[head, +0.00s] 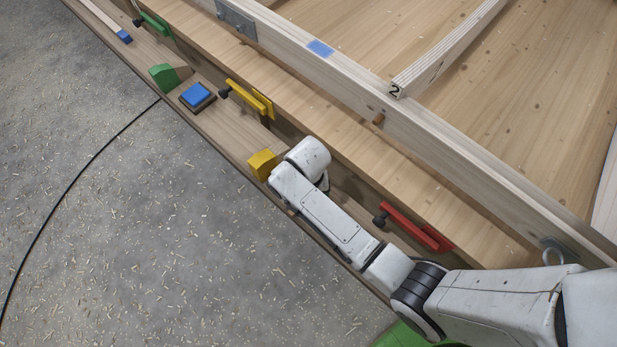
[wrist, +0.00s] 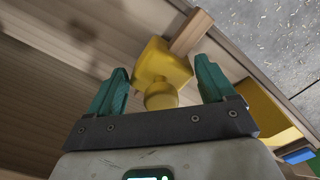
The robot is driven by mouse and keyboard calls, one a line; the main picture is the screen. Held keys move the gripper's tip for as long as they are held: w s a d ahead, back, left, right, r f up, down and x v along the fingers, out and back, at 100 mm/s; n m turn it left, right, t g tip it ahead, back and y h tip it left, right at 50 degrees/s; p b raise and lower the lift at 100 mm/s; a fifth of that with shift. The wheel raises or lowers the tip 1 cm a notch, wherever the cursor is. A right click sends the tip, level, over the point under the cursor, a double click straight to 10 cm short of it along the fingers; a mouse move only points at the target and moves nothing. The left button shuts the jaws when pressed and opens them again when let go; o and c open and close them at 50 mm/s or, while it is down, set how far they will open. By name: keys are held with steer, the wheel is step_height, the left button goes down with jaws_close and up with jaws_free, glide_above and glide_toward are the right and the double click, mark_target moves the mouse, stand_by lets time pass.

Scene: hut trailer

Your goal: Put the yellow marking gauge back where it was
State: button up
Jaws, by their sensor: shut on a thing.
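The yellow marking gauge (wrist: 162,66) shows in the wrist view, between the teal fingers of my gripper (wrist: 163,80). It has a squarish yellow head, a round yellow knob toward my palm and a wooden stem reaching to the upper right. My gripper is shut on it. In the head view my forearm and wrist hide the gauge and the fingers. The wrist is over the narrow ledge, just right of a yellow block (head: 262,163). I cannot tell whether the gauge touches the ledge.
The ledge (head: 235,130) also carries a blue pad (head: 197,95) and a green block (head: 165,76). A yellow clamp (head: 248,99) and a red clamp (head: 412,227) are on the bench's side. A timber frame (head: 320,48) lies on top. The floor (head: 150,220) has shavings and a black cable (head: 80,165).

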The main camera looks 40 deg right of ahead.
steer(key=shift+f, duration=0.15)
steer(key=o, duration=0.9)
steer(key=shift+o, duration=0.2)
step_height(320, 180, up, 12)
steer(key=shift+r+p, duration=0.2)
steer(key=shift+p, duration=0.85)
